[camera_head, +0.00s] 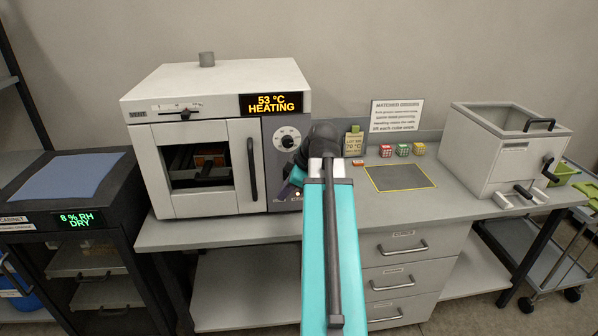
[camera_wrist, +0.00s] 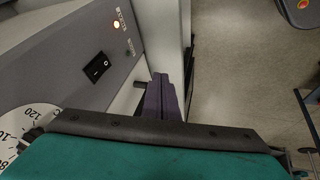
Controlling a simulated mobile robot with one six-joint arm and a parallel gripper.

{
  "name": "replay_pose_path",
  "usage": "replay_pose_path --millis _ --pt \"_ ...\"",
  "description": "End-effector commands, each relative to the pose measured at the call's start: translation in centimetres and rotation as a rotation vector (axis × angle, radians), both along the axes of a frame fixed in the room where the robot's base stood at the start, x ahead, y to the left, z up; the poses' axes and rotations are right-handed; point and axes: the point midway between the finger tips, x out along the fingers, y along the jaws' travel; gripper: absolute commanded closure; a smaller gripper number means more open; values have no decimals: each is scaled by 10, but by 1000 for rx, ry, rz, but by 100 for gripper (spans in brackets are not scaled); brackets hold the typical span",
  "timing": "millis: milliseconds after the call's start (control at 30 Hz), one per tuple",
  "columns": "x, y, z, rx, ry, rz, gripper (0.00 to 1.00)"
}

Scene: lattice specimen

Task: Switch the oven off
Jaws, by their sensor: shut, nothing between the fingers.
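The oven (camera_head: 215,85) is a white box on the bench with a windowed door. Its display (camera_head: 271,103) reads 53 °C HEATING. Its grey panel carries a white dial (camera_head: 288,138), also partly in the wrist view (camera_wrist: 22,128). The wrist view shows a black rocker switch (camera_wrist: 98,66) on that panel, with a lit orange lamp (camera_wrist: 116,25) beyond it. My gripper (camera_head: 285,190) is in front of the panel's lower part. In the wrist view its purple fingers (camera_wrist: 165,98) are shut and empty, to the right of the switch. My arm hides part of the panel in the head view.
The oven door handle (camera_head: 252,168) stands out left of the panel. Right of my arm are several small cubes (camera_head: 403,150), a grey mat (camera_head: 400,178) and a white open-topped bath (camera_head: 507,150). A dark cabinet (camera_head: 75,200) stands at the left.

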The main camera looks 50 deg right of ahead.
Motion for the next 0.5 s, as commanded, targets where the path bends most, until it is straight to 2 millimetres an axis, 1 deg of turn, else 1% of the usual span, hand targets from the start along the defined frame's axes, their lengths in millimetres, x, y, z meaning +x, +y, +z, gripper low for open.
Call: replay_pose_path --millis 33,200,367,500 --pt "6 9 -17 23 21 -7 100" --pt "20 37 -66 91 95 -51 100" --pt "29 65 -113 144 168 -93 100" --pt "33 91 -153 182 236 -130 100"
